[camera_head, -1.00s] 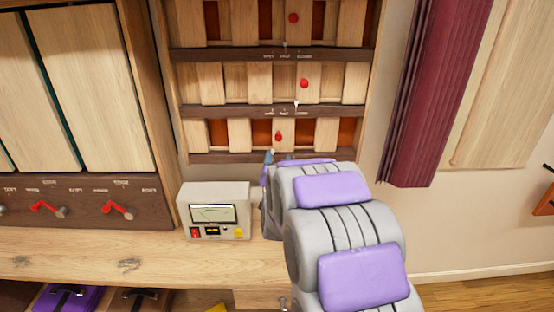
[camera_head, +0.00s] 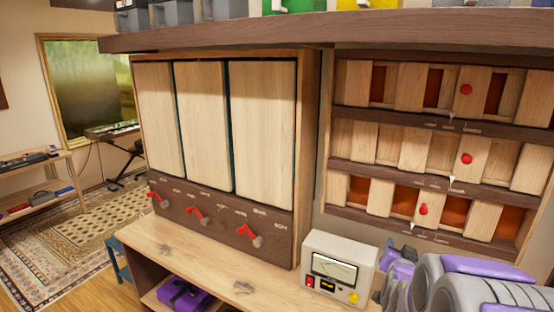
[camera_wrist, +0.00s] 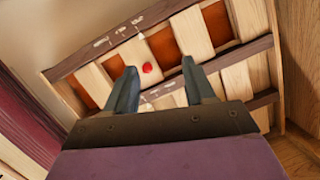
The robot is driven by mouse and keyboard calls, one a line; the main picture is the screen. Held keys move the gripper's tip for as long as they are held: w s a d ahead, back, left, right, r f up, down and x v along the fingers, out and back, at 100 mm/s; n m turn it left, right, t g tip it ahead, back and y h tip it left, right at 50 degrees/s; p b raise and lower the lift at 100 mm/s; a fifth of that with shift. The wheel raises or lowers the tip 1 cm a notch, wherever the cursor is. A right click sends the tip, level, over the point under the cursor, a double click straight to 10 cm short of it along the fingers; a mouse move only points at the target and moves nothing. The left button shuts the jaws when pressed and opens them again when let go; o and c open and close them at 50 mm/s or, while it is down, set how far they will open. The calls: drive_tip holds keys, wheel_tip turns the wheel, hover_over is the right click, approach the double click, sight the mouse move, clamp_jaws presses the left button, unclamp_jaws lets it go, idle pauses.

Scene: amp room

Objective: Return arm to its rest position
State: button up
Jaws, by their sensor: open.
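My gripper (camera_wrist: 157,90) shows in the wrist view with its two dark fingers apart and nothing between them. Beyond the fingertips is the slatted wall panel (camera_wrist: 237,82) with a red knob (camera_wrist: 147,68). In the head view my grey and purple arm (camera_head: 480,285) fills the lower right corner, in front of the slatted panel (camera_head: 400,118) and right of the meter box. The gripper itself is hidden or hard to make out there.
A meter box (camera_head: 340,268) stands on the wooden bench (camera_head: 200,255), close to my arm. A cabinet with red levers (camera_head: 250,235) stands left of it. A shelf (camera_head: 240,37) runs overhead. Open floor with a rug (camera_head: 65,225) lies at the far left.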

drive_tip(key=s+a+f+n+g+y, duration=0.2)
drive_tip(key=s+a+f+g+y, duration=0.15)
drive_tip(key=s+a, duration=0.45)
drive_tip(key=s+a+f+n+g+y, duration=0.2)
drive_tip(key=s+a+n+g, duration=0.15)
drive_tip(key=s+a, duration=0.4)
drive_tip(key=s+a+n+g, duration=0.1)
drive_tip(key=s+g, duration=0.3)
drive_tip(key=s, duration=0.9)
drive_tip(key=s+a+n+g, duration=0.1)
drive_tip(key=s+a+g, duration=0.3)
drive_tip(key=s, duration=0.9)
drive_tip(key=shift+s+r+n+g+y, duration=0.15)
drive_tip(key=shift+n+g+y, duration=0.2)
drive_tip(key=shift+g, duration=0.05)
